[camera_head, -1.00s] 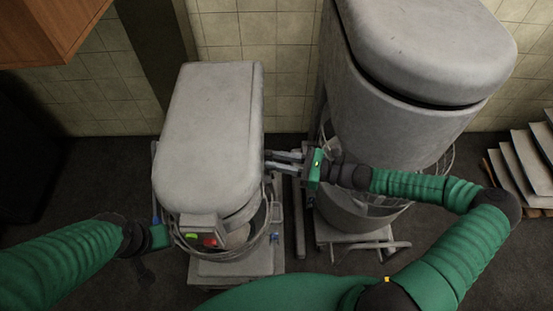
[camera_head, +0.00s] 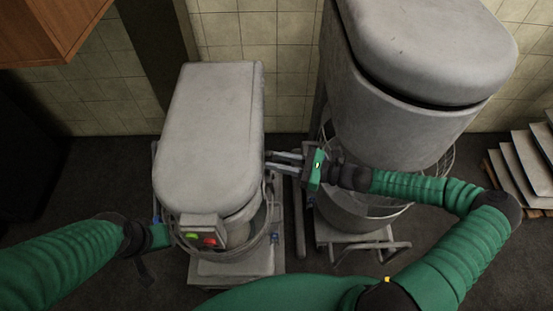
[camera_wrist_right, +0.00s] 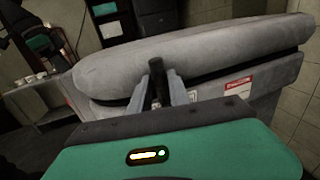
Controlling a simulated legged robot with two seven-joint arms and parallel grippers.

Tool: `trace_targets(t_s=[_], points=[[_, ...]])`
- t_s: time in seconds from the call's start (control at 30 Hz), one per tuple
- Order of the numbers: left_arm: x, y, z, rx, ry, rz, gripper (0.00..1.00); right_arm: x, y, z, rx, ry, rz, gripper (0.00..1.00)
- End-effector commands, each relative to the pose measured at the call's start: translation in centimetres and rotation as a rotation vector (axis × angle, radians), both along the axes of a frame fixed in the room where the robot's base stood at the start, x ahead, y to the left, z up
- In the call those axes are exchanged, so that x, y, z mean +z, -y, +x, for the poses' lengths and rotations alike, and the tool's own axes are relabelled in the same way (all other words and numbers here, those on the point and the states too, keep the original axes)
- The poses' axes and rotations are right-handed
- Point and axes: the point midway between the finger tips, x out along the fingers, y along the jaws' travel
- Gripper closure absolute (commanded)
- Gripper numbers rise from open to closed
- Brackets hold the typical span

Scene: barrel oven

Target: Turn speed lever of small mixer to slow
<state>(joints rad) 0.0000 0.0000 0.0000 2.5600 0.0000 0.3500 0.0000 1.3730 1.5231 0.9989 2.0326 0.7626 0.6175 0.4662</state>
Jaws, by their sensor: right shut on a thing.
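The small mixer (camera_head: 208,135) is the grey machine in the middle left of the head view, with green and red buttons on its front. My right gripper (camera_head: 272,158) is at the mixer's right side. In the right wrist view the gripper (camera_wrist_right: 165,90) is shut on the dark speed lever (camera_wrist_right: 156,82), which stands up between the two grey fingers. The small mixer's grey body (camera_wrist_right: 200,50) lies behind it. In the head view the lever is too small to make out. My left gripper (camera_head: 165,236) is near the mixer's lower left; its fingers are hard to see.
A larger grey mixer (camera_head: 390,110) with a wire guard and bowl stands close on the right, behind my right forearm. Stacked trays (camera_head: 530,160) are at the far right. A wooden cabinet (camera_head: 50,30) hangs at the top left.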

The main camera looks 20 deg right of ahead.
Motion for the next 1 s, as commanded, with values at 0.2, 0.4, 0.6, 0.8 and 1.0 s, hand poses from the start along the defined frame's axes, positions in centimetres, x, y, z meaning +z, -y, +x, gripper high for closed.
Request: trace_targets(t_s=[0.2,0.4,0.6,0.8,1.0], points=[[0.0,0.0,0.0,0.000,0.000,0.000,0.64,-0.4,0.0,-0.9,-0.005,0.093,-0.031,1.00],[-0.2,0.0,0.0,0.000,0.000,0.000,0.64,-0.9,-0.5,-2.3,-0.004,0.230,-0.069,1.00],[-0.7,0.0,0.0,0.000,0.000,0.000,0.64,-1.5,-0.8,-3.5,-0.003,0.363,-0.109,1.00],[-1.1,0.0,0.0,0.000,0.000,0.000,0.64,-2.0,-1.1,-4.3,-0.002,0.460,-0.137,1.00],[-1.3,0.0,0.0,0.000,0.000,0.000,0.64,-2.2,-1.2,-4.8,-0.001,0.512,-0.152,1.00]])
